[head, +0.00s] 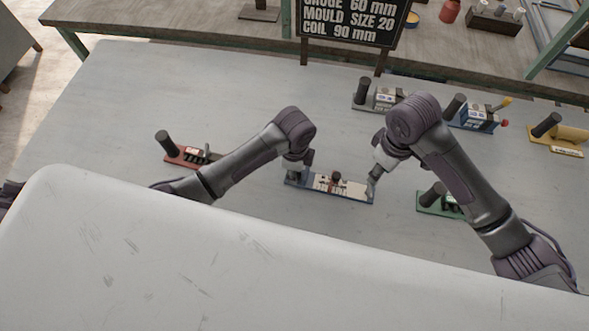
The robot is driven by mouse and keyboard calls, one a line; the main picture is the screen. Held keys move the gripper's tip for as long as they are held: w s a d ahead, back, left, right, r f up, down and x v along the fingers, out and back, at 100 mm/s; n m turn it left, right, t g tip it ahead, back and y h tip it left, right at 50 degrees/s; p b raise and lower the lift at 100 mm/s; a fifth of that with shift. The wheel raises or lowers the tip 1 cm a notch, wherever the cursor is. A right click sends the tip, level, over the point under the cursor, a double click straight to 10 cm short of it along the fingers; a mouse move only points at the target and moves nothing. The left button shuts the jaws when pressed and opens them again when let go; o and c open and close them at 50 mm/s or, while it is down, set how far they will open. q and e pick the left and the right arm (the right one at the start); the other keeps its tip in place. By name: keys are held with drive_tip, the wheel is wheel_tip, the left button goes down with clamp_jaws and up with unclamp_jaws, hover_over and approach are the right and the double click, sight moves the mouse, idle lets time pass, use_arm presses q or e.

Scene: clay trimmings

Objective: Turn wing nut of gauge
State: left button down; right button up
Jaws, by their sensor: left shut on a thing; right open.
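A flat gauge (355,190) with a blue base and a pale scale strip lies on the grey table in the middle of the head view. A small dark and red part, possibly the wing nut (337,180), stands near the middle of the strip; its shape is too small to make out. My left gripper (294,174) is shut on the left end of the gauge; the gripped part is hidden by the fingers. My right gripper (373,182) is open at the gauge's right end, pointing down; I cannot tell whether it touches.
A red device (180,159) stands left and a green one (428,203) right, partly behind my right arm. Grey (385,97), blue (478,122) and yellow (570,134) devices stand farther back.

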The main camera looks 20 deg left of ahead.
sight(371, 190)
drive_tip(key=shift+c, duration=0.7)
wheel_tip(371, 190, down, 10)
drive_tip(key=m, duration=0.8)
drive_tip(key=shift+r, duration=0.1)
clamp_jaws()
